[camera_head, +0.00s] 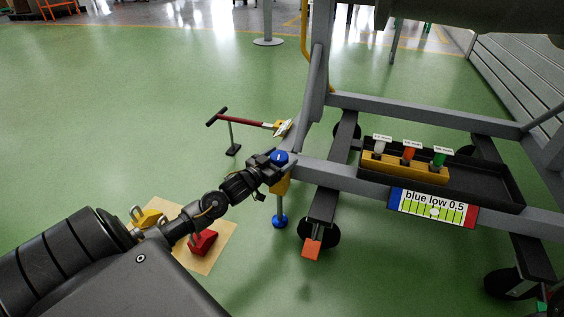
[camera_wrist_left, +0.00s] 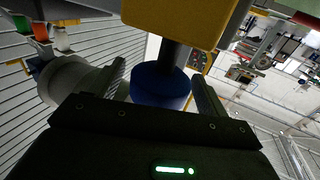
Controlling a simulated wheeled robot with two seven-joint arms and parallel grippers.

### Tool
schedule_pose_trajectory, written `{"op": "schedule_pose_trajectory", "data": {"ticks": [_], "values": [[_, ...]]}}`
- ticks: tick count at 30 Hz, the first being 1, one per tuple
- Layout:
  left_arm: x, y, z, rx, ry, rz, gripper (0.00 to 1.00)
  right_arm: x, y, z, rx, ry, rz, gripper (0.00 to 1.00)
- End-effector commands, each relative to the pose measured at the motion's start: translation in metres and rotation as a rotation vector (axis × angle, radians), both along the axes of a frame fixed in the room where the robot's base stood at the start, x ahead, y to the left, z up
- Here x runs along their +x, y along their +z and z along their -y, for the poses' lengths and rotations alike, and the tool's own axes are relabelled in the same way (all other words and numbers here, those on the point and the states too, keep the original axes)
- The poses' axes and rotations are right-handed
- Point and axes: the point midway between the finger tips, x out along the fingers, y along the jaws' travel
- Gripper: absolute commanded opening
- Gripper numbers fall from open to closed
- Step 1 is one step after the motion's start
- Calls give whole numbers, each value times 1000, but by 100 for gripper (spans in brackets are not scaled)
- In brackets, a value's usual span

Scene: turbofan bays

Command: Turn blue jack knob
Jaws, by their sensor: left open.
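The blue jack knob (camera_head: 278,156) sits on top of a yellow jack body (camera_head: 281,185) at the near left corner of the grey frame. A blue foot (camera_head: 279,221) is below it. My left gripper (camera_head: 272,160) is at the knob, reaching in from the left. In the left wrist view the knob (camera_wrist_left: 160,88) lies between the two open fingers (camera_wrist_left: 163,85), with the yellow jack body (camera_wrist_left: 178,20) beyond its short dark post. Whether a finger touches the knob I cannot tell. My right gripper is in neither view.
A sign (camera_head: 433,208) reads "blue low 0.5" on the frame beam. A black tray (camera_head: 490,190) holds a yellow rack with white, orange and green pieces. A mat (camera_head: 219,245) with red and yellow blocks lies below my arm.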

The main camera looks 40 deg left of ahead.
Motion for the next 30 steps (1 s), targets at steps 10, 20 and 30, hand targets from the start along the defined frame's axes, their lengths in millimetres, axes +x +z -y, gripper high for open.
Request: {"op": "schedule_pose_trajectory", "data": {"ticks": [10,20,30], "values": [[13,1,1,0,0,-1,77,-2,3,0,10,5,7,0],[12,1,0,0,0,-1,48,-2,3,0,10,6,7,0],[12,2,0,0,-19,-1,32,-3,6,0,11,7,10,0]]}}
